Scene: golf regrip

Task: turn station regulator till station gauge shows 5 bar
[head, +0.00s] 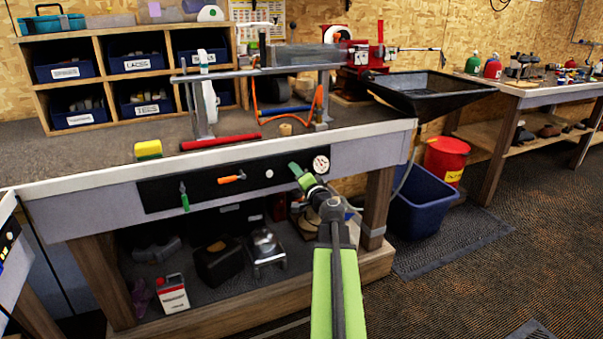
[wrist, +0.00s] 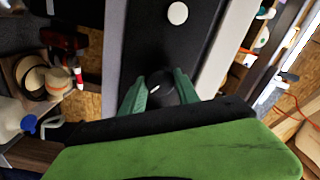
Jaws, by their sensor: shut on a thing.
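The station gauge (head: 321,163) is a small white round dial at the right end of the black panel on the bench front. Its needle is too small to read. My gripper (head: 299,174) is at the panel, just left of the gauge. In the wrist view, my green fingers (wrist: 160,92) are shut on the station regulator (wrist: 158,84), a dark round knob with a short white mark. In the head view the knob is hidden behind my gripper. The gauge cannot be made out in the wrist view.
A plain white disc (head: 269,173) sits on the panel left of my gripper. An orange-handled tool (head: 232,178) and a green-handled tool (head: 185,198) hang farther left. A bench leg (head: 376,205) and a blue bin (head: 425,200) stand to the right.

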